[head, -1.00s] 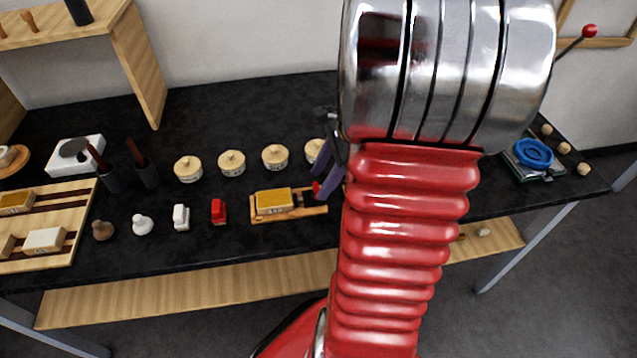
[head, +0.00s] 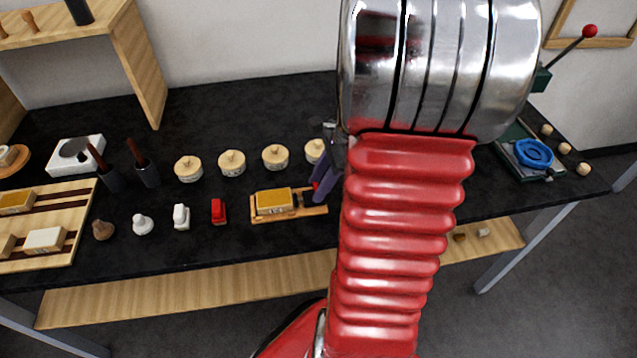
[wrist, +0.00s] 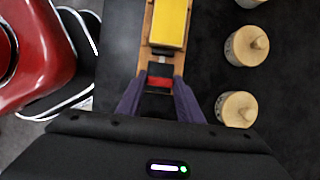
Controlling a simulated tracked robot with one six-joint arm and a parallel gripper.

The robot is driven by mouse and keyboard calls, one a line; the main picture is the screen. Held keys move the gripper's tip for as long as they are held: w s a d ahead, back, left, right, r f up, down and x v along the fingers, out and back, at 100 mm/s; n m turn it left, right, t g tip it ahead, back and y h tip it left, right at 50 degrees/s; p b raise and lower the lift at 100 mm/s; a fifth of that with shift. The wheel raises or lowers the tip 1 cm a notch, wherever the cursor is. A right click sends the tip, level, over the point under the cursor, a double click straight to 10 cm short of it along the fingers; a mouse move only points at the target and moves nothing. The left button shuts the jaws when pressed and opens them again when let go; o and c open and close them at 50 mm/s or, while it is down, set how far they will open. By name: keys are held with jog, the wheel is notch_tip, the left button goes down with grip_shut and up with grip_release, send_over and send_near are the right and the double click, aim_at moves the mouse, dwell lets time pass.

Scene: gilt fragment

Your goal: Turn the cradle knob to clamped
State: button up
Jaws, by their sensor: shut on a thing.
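The cradle (head: 290,213) is a wooden base with a gilt-yellow block (head: 273,201) lying in it, on the black bench. It also shows in the wrist view, with the yellow block (wrist: 170,22) at the top. The cradle knob (wrist: 160,82) is red and sits at the near end of the cradle. My gripper (wrist: 160,88) is at that end, its two purple fingers on either side of the knob and shut on it. In the head view my gripper (head: 322,186) is partly hidden behind my red arm.
Lidded round pots (head: 232,163) stand in a row behind the cradle. A red piece (head: 219,211) and small pale pieces stand to its left. A wooden rack (head: 70,225) lies at far left. A blue ring device (head: 534,153) stands at far right.

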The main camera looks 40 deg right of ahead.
jog(key=shift+w, duration=0.1)
jog(key=shift+c, duration=1.1)
jog(key=shift+d+n, duration=0.1)
jog(key=shift+n, duration=0.3)
jog(key=n+g, duration=0.1)
jog(key=n, duration=0.1)
jog(key=shift+w+d+n, duration=0.1)
jog(key=shift+w+n, duration=0.05)
jog(key=shift+n, duration=0.15)
jog(key=n, duration=0.1)
jog(key=n+g, duration=0.1)
jog(key=n, duration=0.1)
jog(key=n+g, duration=0.1)
jog(key=n, duration=0.1)
jog(key=shift+w+y, duration=0.25)
jog(key=shift+y, duration=0.05)
jog(key=n+g, duration=0.2)
jog(key=n, duration=0.3)
jog(key=shift+w, duration=0.15)
jog(key=n+h, duration=0.1)
jog(key=n, duration=0.1)
jog(key=n+g, duration=0.1)
jog(key=n, duration=0.1)
jog(key=shift+w+a+h, duration=0.1)
jog(key=shift+a+h, duration=0.1)
jog(key=shift+h, duration=0.2)
jog(key=shift+r+n, duration=0.1)
jog(key=shift+n, duration=0.2)
